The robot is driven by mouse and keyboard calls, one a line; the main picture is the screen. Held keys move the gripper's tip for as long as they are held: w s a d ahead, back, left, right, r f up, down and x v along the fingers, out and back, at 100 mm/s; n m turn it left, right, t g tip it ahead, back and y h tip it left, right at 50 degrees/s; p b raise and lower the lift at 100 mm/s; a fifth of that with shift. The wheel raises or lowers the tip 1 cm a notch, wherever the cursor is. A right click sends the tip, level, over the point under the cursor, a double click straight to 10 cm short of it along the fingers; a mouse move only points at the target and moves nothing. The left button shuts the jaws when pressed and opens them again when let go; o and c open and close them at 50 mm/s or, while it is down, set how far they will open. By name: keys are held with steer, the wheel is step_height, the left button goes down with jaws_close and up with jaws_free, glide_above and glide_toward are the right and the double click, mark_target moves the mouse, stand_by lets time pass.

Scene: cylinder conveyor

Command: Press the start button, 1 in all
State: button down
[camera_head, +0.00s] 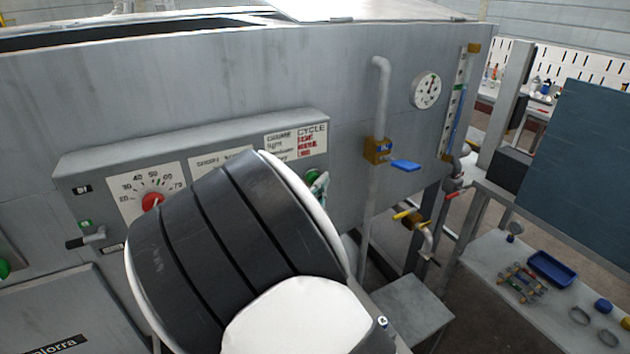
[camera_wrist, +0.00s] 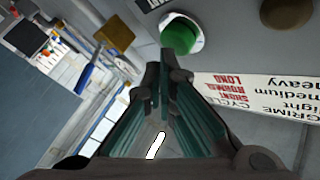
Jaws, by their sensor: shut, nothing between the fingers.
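The green round button (camera_wrist: 179,38) sits in a pale ring on the grey panel, at the top middle of the wrist view. In the head view the green button (camera_head: 312,175) shows just past my arm, below the cycle label. My gripper (camera_wrist: 160,72) is shut and empty, its fingertips close to the button's lower edge in the wrist view. I cannot tell whether they touch it. In the head view my arm hides most of the gripper; only a bit of the fingers (camera_head: 320,187) shows beside the button.
A red dial (camera_head: 152,201) and a lever (camera_head: 86,238) are on the panel at left. A pipe with a blue-handled valve (camera_head: 405,165) and a gauge (camera_head: 426,90) stand to the right. A brown round knob (camera_wrist: 287,12) is near the button in the wrist view.

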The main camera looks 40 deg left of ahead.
steer(key=shift+w+a, duration=0.25)
steer(key=shift+a, duration=0.2)
stand_by(0.7)
steer(key=shift+d, duration=0.1)
steer(key=shift+s+d+p, duration=0.45)
steer(key=shift+d+p, duration=0.05)
steer(key=shift+d, duration=0.2)
steer(key=d+p, duration=0.1)
steer(key=s+d+p, duration=0.1)
steer(key=d, duration=0.1)
steer(key=s+d+p, duration=0.1)
steer(key=shift+s+d, duration=0.15)
steer(key=shift+d, duration=0.1)
stand_by(0.4)
stand_by(0.7)
